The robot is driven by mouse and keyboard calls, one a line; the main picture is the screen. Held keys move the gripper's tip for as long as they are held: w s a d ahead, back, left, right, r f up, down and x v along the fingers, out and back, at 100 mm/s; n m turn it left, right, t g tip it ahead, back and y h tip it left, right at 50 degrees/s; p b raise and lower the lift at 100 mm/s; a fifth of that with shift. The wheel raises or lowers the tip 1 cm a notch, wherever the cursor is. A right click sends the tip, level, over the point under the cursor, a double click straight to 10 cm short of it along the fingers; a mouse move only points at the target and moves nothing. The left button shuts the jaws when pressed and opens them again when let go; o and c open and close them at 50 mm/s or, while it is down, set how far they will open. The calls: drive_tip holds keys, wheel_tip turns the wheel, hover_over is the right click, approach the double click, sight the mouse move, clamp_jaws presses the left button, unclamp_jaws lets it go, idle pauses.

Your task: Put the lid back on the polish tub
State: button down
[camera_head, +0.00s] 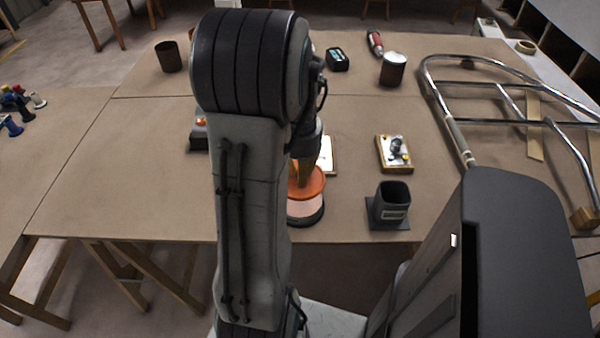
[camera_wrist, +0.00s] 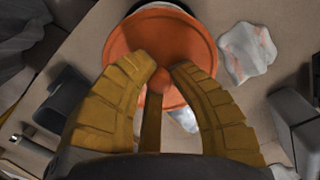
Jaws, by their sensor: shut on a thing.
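My gripper (camera_wrist: 163,72) points down with its yellow fingers closed around the knob of the orange round lid (camera_wrist: 120,45). In the head view the lid (camera_head: 315,186) shows beside my arm, which hides most of my gripper. The polish tub (camera_head: 306,209), pale pink with a dark lower edge, shows just below the lid in the picture, near the table's front edge. In the wrist view a dark edge of the tub (camera_wrist: 160,6) peeks out past the lid. I cannot tell whether lid and tub touch.
A dark square holder (camera_head: 390,206) stands right of the tub. Behind are a small wooden-edged box (camera_head: 394,154) and a can (camera_head: 393,70). A chrome tube frame (camera_head: 440,110) lies at right. The table (camera_head: 130,170) is clear at left. A pale stained cloth (camera_wrist: 247,52) lies near the lid.

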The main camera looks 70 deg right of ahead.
drive_tip(key=shift+f, duration=0.15)
drive_tip(key=shift+f+b, duration=2.6)
drive_tip(key=shift+f, duration=0.4)
drive_tip(key=shift+f, duration=0.2)
idle(0.3)
drive_tip(key=c, duration=0.5)
unclamp_jaws()
drive_tip(key=shift+r, duration=0.15)
drive_tip(key=shift+r+p, duration=2.9)
drive_tip(key=shift+r, duration=0.5)
